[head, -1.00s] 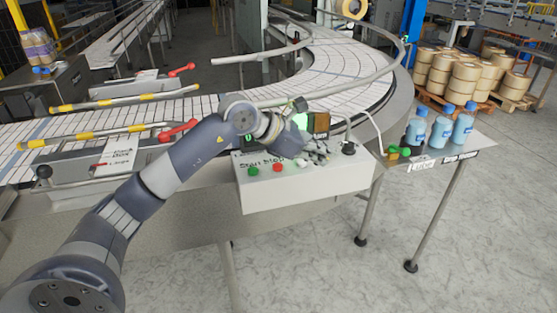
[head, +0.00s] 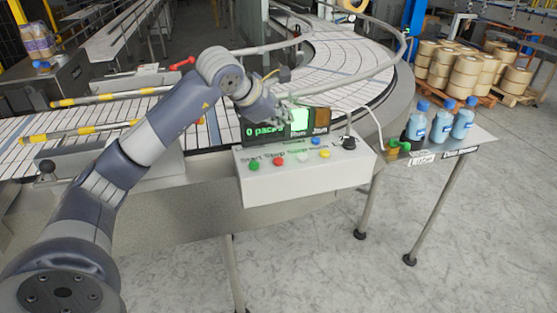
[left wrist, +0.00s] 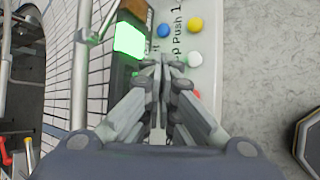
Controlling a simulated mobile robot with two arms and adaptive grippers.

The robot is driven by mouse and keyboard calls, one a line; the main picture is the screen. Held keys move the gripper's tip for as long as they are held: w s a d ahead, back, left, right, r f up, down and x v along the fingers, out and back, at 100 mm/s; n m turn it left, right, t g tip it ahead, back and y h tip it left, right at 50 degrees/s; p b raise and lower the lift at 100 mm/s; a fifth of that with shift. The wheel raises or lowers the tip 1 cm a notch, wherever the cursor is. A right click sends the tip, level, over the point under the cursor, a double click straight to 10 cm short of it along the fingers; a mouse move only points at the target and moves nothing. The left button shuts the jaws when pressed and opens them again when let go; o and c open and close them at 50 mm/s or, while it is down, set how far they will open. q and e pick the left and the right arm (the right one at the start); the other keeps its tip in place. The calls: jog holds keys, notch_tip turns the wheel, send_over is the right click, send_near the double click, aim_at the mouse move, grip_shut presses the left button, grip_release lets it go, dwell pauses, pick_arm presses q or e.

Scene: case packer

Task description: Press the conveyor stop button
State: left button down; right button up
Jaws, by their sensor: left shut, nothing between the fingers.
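The red button (head: 279,161) under the word "Stop" is on the sloped top of a white control box (head: 300,185). In the left wrist view the red button (left wrist: 197,93) shows just right of my fingers, partly hidden. My left gripper (head: 286,116) is shut and empty. It is above and behind the buttons, in front of the display's left part, apart from the red button. In the left wrist view its closed fingertips (left wrist: 163,66) point toward the upper part of the box. My right gripper is in neither view.
A green button (head: 253,167) is left of the red one; white (head: 303,157), yellow (head: 324,154) and blue (head: 313,140) buttons are to its right. The display (head: 257,130) reads "0 packs" and "Run". A curved guard rail and conveyor (head: 345,75) lie behind. Blue bottles (head: 441,128) stand right.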

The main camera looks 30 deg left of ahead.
pick_arm(q)
jog(key=b, duration=0.5)
send_over(281, 161)
notch_tip(281, 161, down, 7)
jog(key=shift+a, duration=0.1)
jog(key=shift+f+b, duration=0.55)
jog(key=shift+f, duration=0.2)
dwell(0.4)
jog(key=shift+f+b, duration=0.4)
jog(key=shift+b, duration=0.05)
jog(key=shift+f+b, duration=0.55)
dwell(0.6)
jog(key=shift+r, duration=0.1)
jog(key=shift+r+p, duration=0.65)
jog(key=shift+r, duration=0.2)
